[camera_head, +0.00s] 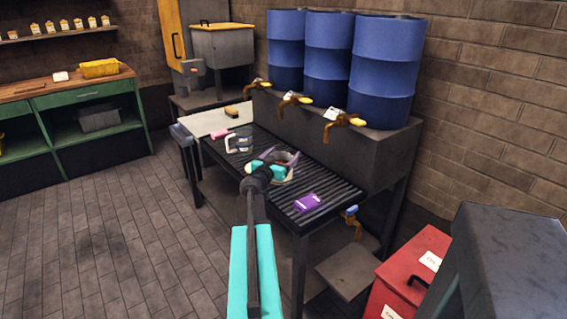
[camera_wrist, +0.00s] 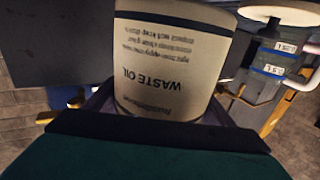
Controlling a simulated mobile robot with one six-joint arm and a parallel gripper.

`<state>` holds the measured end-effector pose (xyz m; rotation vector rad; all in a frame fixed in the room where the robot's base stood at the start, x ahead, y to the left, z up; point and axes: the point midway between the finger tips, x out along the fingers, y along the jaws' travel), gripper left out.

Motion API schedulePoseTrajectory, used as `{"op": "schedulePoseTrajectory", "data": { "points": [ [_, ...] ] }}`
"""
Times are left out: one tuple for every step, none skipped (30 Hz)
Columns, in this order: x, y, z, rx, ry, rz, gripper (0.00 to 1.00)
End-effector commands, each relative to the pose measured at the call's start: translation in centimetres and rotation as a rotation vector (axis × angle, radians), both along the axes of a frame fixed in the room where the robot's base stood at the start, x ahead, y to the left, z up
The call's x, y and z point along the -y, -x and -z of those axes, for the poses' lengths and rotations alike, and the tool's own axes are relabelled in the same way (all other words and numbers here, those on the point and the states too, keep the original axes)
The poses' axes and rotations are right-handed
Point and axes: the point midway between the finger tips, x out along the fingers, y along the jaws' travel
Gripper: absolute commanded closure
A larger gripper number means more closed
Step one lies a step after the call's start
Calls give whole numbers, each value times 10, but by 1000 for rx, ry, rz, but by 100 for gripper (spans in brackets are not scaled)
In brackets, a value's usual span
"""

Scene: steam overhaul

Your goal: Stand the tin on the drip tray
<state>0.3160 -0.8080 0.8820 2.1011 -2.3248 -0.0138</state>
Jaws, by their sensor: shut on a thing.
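My gripper (camera_head: 276,160) is over the slatted drip tray (camera_head: 338,184) below the barrels. It is shut on a cream tin, whose dark "WASTE OIL" lettering (camera_wrist: 165,80) appears upside down in the wrist view. The jaws (camera_wrist: 160,112) lie on both sides of the tin. In the head view the tin (camera_head: 284,180) is mostly hidden by my gripper and arm. I cannot tell whether its base touches the slats.
A clear jug (camera_head: 238,144) with a white handle stands left of the tin; it also shows in the wrist view (camera_wrist: 268,68). Brass taps (camera_head: 343,120) overhang the back. A pink block (camera_head: 220,134) lies at the left.

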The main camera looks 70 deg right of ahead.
Motion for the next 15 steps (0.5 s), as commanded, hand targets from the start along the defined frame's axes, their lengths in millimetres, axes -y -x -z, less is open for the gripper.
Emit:
{"op": "schedulePoseTrajectory", "data": {
  "points": [
    [4,-1,-1,0,2,0,85],
    [6,-2,-1,0,2,1,85],
    [9,-3,0,0,2,1,85],
    [7,-2,7,-1,0,1,85],
    [6,-2,11,-3,0,0,85],
    [6,-2,16,-3,1,0,85],
    [6,-2,20,-2,0,0,85],
    [6,-2,24,-2,0,0,85],
    [6,-2,28,-3,0,0,85],
    [6,-2,30,-3,1,0,85],
    [6,-2,32,-2,1,0,85],
    [6,-2,34,-1,1,0,85],
    [6,-2,34,-1,2,0,85],
    [6,-2,35,-1,2,0,85],
    [6,-2,35,0,2,0,85]
  ]
}}
